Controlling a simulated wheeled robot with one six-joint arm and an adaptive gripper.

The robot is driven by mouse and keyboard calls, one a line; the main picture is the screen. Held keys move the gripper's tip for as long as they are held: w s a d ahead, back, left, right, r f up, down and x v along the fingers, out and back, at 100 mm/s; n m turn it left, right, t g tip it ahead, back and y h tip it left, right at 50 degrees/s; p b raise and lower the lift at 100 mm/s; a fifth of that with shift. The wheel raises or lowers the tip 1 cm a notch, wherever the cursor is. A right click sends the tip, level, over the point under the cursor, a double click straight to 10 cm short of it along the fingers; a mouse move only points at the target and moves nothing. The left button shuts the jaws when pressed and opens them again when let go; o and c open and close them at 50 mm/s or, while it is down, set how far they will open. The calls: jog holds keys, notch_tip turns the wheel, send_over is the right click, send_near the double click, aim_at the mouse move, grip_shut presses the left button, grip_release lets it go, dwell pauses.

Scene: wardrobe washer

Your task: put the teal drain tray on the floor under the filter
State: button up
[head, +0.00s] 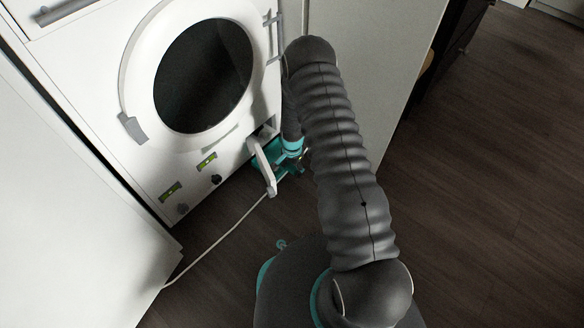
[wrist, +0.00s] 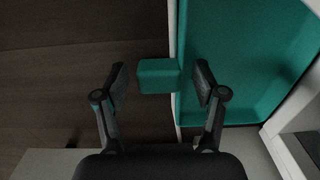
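The teal drain tray (head: 259,160) is low at the washer's front right corner in the head view, below the small open filter opening (head: 267,132) and partly hidden by the white flap and my arm. In the wrist view the tray (wrist: 240,65) fills the right side, and its block-shaped teal tab (wrist: 157,76) projects left. My gripper (wrist: 160,84) is open with a finger on each side of this tab. A gap shows between the left finger and the tab; the right finger is closer, and contact is unclear. In the head view my arm mostly hides the gripper.
The open white flap (head: 263,167) hangs at the filter opening. A thin white cable or hose (head: 215,244) runs across the floor to the left. The washer (head: 130,130) stands between white cabinets. Dark wood floor (head: 480,220) is clear at the right.

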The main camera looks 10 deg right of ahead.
jog(key=shift+r, duration=0.15)
notch_tip(320, 180, up, 29)
jog(key=n+t+p, duration=0.1)
jog(key=n+p, duration=0.1)
jog(key=s+r+n+t, duration=0.15)
jog(key=s+r, duration=0.25)
jog(key=r, duration=0.4)
jog(key=s+r+n, duration=0.2)
jog(key=s+r, duration=0.2)
jog(key=r, duration=0.4)
jog(key=s+r+n+t, duration=0.1)
jog(key=s+r+n, duration=0.1)
jog(key=s+r, duration=0.4)
jog(key=s+r+n+t, duration=0.2)
jog(key=s+r, duration=0.5)
jog(key=s, duration=0.9)
jog(key=shift+s+n, duration=0.25)
jog(key=shift+n, duration=0.4)
